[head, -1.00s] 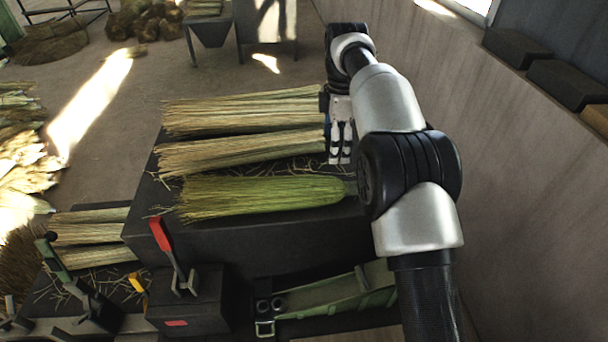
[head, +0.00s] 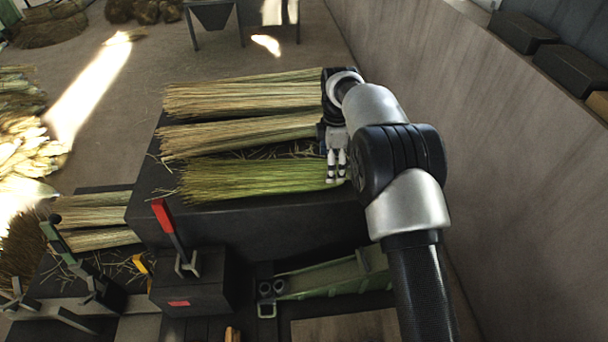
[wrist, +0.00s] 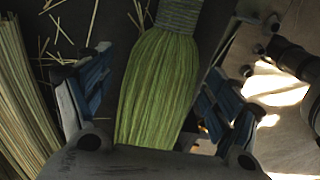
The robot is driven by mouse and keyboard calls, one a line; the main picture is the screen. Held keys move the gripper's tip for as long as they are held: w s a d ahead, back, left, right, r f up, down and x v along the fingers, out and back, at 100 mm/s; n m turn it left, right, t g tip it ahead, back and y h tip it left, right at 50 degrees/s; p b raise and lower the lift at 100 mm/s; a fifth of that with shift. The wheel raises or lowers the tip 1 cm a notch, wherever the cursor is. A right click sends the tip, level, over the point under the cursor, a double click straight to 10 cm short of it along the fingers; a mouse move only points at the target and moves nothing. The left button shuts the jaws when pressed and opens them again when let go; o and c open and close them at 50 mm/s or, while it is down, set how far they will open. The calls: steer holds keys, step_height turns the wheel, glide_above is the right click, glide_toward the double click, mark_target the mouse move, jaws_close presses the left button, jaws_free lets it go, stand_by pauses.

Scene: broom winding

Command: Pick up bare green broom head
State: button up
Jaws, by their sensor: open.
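The green broom head (head: 250,182) lies on its side on the dark bench, nearest the front of three bundles. Its bristles fan out to the left and its narrow end is at the right, partly hidden by my arm. My gripper (head: 336,180) is open over that right end. In the wrist view the green broom head (wrist: 158,85) runs between the two open fingers of my gripper (wrist: 150,100), with a grey-banded neck (wrist: 180,15) at the top. I cannot tell whether the fingers touch it.
Two straw-coloured bundles (head: 235,97) (head: 230,135) lie behind it on the dark bench (head: 230,222). Loose straws are scattered around. A red lever (head: 166,220) stands in front of the bench. A wall (head: 430,90) runs close along the right.

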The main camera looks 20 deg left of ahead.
step_height(320, 180, down, 4)
steer(key=shift+s+d+f+p, duration=0.15)
steer(key=shift+f+p, duration=0.05)
steer(key=shift+p, duration=0.1)
steer(key=shift+c, duration=0.2)
steer(key=c, duration=1.4)
steer(key=shift+r, duration=0.15)
